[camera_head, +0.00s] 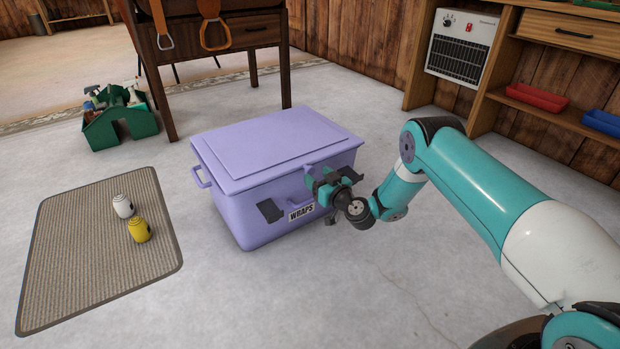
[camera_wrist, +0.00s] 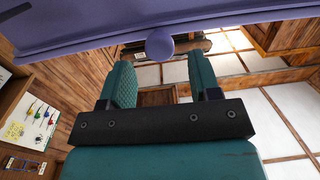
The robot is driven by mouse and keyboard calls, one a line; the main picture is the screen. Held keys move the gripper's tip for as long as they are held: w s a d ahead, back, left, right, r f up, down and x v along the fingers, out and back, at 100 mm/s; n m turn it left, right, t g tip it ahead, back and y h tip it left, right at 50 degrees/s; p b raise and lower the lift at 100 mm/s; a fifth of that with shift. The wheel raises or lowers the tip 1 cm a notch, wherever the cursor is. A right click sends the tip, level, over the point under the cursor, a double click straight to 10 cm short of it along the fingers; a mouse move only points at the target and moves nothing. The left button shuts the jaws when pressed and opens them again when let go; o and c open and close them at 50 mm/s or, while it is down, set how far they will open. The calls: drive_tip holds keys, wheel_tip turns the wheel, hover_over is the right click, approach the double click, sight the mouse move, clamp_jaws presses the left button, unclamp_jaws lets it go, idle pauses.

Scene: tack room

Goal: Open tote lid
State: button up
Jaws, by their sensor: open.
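The purple tote (camera_head: 262,215) stands on the floor in the middle of the head view, with a WRAPS label on its front. Its lid (camera_head: 275,140) lies flat and closed. My gripper (camera_head: 324,182) is at the tote's front right, just below the lid edge, and hides part of that corner. In the wrist view my gripper (camera_wrist: 160,78) is open, with its two teal fingers apart. A rounded purple piece (camera_wrist: 160,44) under the lid edge (camera_wrist: 85,35) shows beyond the gap between the fingers. I cannot tell whether the fingers touch it.
A green caddy (camera_head: 120,128) and a wooden table (camera_head: 250,30) stand behind. A heater (camera_head: 463,45) and shelving are at back right. Floor in front is clear.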

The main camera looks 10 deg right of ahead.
sight(311, 172)
drive_tip(key=b+x, duration=0.1)
drive_tip(key=x, duration=0.3)
drive_tip(key=shift+w+f+b, duration=0.1)
drive_tip(key=shift+b, duration=0.2)
drive_tip(key=shift+w+a, duration=0.1)
drive_tip(key=shift+w, duration=0.15)
drive_tip(key=shift+c, duration=0.5)
